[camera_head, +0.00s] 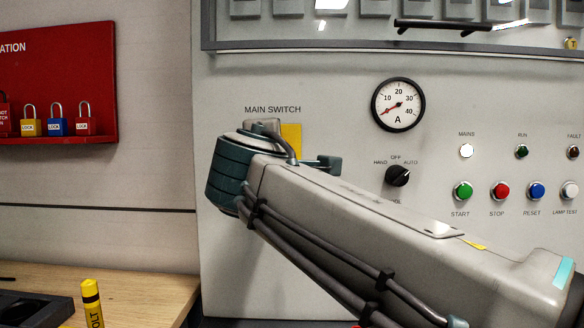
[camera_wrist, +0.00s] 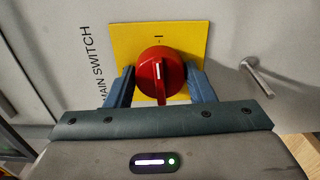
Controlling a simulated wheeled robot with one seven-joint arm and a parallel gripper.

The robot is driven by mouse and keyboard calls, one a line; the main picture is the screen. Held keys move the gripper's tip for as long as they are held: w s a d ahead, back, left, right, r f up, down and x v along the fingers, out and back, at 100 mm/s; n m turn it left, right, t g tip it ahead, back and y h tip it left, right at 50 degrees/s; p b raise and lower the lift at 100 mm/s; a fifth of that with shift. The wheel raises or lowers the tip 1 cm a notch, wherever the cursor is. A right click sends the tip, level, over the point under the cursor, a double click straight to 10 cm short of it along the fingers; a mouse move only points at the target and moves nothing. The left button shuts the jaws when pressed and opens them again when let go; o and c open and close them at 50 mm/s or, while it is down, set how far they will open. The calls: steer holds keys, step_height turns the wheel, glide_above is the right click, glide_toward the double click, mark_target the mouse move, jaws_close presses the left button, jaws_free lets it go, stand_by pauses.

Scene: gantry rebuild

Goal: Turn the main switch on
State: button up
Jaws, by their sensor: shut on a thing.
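The main switch is a red rotary knob (camera_wrist: 162,70) on a yellow plate (camera_wrist: 190,34). In the wrist view the knob's narrow grip part runs toward the bottom of the picture, with a white line on it. A mark like "I" shows on the plate above the knob. My gripper (camera_wrist: 159,82) has its blue-grey fingers on either side of the knob and is shut on it. In the head view the yellow plate (camera_head: 292,138) shows partly under the label "MAIN SWITCH"; my arm hides the knob and the fingertips.
On the cabinet front are an ammeter (camera_head: 398,104) with its needle low, a black selector (camera_head: 397,176) and several buttons and lamps. A metal handle (camera_wrist: 257,77) sticks out in the wrist view. A red padlock board (camera_head: 60,70) hangs left, above a wooden bench (camera_head: 140,292).

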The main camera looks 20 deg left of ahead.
steer(key=shift+m, duration=0.4)
steer(key=o, duration=1)
